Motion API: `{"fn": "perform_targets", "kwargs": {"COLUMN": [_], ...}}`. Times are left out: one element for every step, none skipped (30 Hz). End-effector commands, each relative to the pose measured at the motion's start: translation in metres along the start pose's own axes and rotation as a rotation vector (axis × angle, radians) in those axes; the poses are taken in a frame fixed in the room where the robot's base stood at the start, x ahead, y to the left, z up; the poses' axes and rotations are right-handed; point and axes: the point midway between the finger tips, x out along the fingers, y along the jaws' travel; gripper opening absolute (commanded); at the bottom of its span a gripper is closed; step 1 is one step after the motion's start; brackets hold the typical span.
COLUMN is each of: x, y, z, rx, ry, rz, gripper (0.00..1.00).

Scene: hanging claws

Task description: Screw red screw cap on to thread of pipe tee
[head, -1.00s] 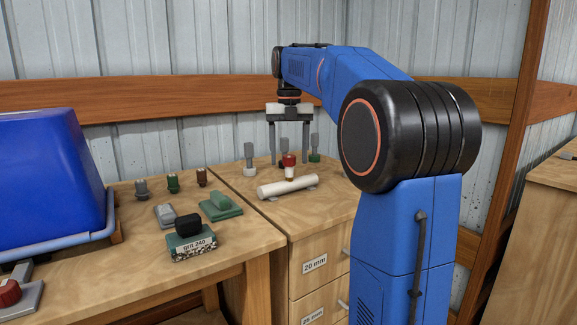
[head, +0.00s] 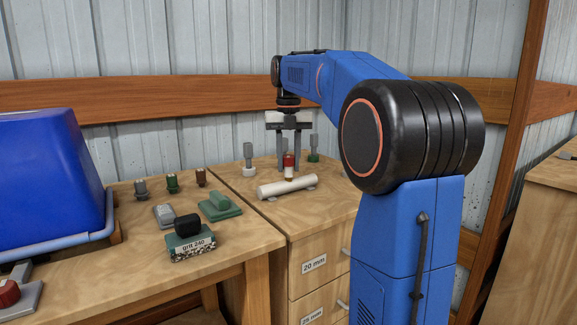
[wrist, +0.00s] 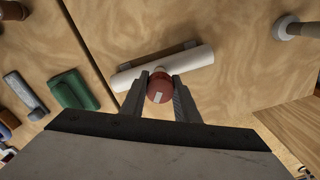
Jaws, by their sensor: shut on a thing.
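The red screw cap (head: 289,159) stands upright over the branch of the white pipe tee (head: 272,190), with a short pale part visible just below it. I cannot tell how far the cap sits on the thread. My gripper (head: 289,167) points down with a finger on either side of the cap and is shut on it. In the wrist view the round cap top (wrist: 160,91), with a pale mark, lies between the two fingers.
Grey-topped pieces with a white base (head: 249,171) and a green base (head: 313,157) flank my gripper. Several small fittings, a green block (head: 220,206) and a "grit 240" block (head: 190,247) are on the left bench. Bare wood lies before the pipe.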

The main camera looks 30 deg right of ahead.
Motion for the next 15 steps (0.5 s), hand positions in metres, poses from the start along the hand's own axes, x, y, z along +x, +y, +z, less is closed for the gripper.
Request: {"fn": "perform_targets", "kwargs": {"x": [0.0, 0.0, 0.0, 0.0, 0.0, 0.0, 0.0, 0.0, 0.0001, 0.0002, 0.0004, 0.0009, 0.0013, 0.0018, 0.0023], "y": [0.0, 0.0, 0.0, 0.0, 0.0, 0.0, 0.0, 0.0, 0.0, 0.0, 0.0, 0.0, 0.0, 0.0, 0.0], "z": [0.0, 0.0, 0.0, 0.0, 0.0001, 0.0001, 0.0001, 0.0001, 0.0001, 0.0001, 0.0001, 0.0, 0.0, 0.0, 0.0001], "rx": [0.005, 0.013, 0.033, 0.053, 0.078, 0.117, 0.134, 0.13, 0.128, 0.128, 0.128, 0.128, 0.127, 0.127, 0.127], "ry": [0.0, 0.0, 0.0, 0.0, 0.0, 0.0, 0.0, 0.0, 0.0, 0.0, 0.0, 0.0, 0.0, 0.0, 0.0], "rz": [0.0, 0.0, 0.0, 0.0, 0.0, 0.0, 0.0, 0.0, 0.0, 0.0, 0.0, 0.0, 0.0, 0.0, 0.0], "gripper": [0.0, 0.0, 0.0, 0.0, 0.0, 0.0, 0.0, 0.0, 0.0, 0.0, 0.0, 0.0, 0.0, 0.0, 0.3]}}
